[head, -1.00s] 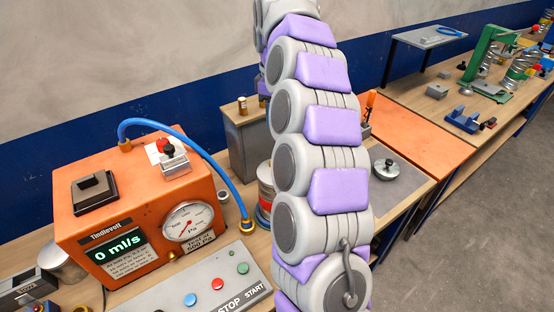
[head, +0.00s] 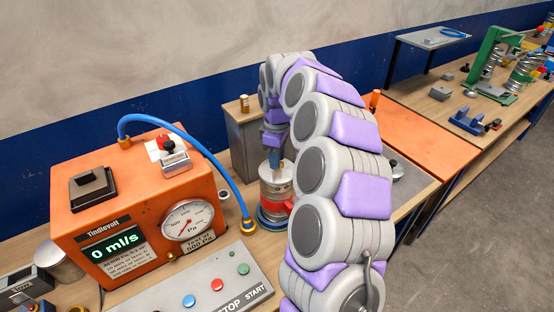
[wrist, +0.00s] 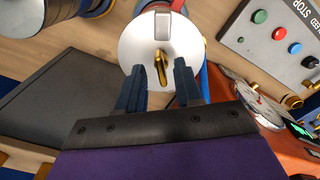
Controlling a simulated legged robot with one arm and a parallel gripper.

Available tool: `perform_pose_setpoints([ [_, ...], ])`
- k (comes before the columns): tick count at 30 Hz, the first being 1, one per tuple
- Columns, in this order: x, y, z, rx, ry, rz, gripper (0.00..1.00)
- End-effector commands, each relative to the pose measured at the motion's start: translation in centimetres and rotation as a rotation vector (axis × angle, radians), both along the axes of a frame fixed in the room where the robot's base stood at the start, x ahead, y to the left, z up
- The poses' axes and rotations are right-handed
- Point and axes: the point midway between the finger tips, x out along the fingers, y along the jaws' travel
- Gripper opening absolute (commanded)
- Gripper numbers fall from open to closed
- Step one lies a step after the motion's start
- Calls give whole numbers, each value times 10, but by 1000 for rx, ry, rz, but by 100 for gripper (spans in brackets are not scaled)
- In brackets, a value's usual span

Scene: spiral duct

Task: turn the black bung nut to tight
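A black knob (head: 393,163) on a grey metal disc (head: 398,174) shows at the right, mostly hidden behind my arm; it may be the black bung nut, but I cannot confirm this. My gripper (wrist: 160,76) is open, its two dark blue fingers apart with nothing held between them. In the wrist view it faces a pale round cap (wrist: 140,50) with a brass-coloured fitting (wrist: 161,60) in line with the gap. In the head view my gripper is small, above a silver duct piece (head: 272,190) with a red band.
The orange test box (head: 135,190) reads 0 ml/s and its blue hose (head: 195,148) arches toward the duct. The button panel (head: 200,290) lies in front. A grey box (head: 242,140) stands behind. Orange board (head: 425,140) lies at right.

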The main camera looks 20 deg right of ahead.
Motion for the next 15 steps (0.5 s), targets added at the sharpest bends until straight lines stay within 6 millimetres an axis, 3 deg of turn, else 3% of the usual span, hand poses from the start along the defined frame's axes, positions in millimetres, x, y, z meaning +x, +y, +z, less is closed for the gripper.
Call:
perform_pose_setpoints([
  [11,0,0,-6,0,1,1,35],
  [15,-1,0,-6,0,1,1,24],
])
